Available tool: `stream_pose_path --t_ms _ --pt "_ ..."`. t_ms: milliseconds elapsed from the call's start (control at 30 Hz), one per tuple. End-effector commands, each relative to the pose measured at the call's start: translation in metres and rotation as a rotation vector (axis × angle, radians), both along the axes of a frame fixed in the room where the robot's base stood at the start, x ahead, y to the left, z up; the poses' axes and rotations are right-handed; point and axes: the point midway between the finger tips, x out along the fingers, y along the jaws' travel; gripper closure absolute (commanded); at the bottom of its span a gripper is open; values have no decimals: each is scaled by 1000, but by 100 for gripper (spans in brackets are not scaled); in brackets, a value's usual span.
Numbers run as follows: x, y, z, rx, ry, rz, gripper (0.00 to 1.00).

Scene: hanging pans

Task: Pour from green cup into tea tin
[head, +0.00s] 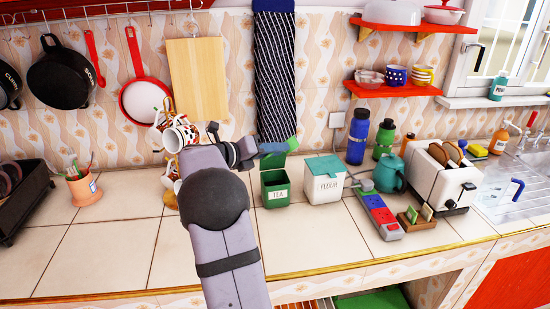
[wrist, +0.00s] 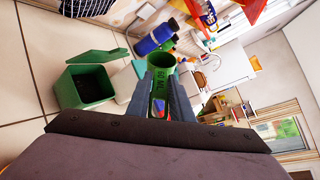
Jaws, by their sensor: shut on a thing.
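My gripper (head: 278,147) is shut on the green cup (wrist: 160,72), which is marked "60 ML" and sits between the two fingers in the wrist view. In the head view, only a small part of the green cup (head: 294,144) shows at the fingertips, above the tea tin. The green tea tin (head: 275,189) stands on the counter, labelled "TEA", with its lid raised at the back. In the wrist view the open tea tin (wrist: 70,98) is left of the cup, apart from it. The cup's contents cannot be made out.
A white flour tin (head: 324,184) stands just right of the tea tin. A teal teapot (head: 388,174), a blue bottle (head: 357,137) and a toaster (head: 440,175) are farther right. A mug rack (head: 172,140) is behind my arm. The counter front-left is clear.

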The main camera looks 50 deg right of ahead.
Motion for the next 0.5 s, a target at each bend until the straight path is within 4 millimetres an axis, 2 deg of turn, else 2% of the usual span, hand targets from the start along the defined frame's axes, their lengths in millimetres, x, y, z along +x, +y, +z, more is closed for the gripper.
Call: stream_pose_path --t_ms 33,500 --pt "-2 0 -5 -2 -27 -1 100" --pt "-21 0 -11 4 -248 -1 100"
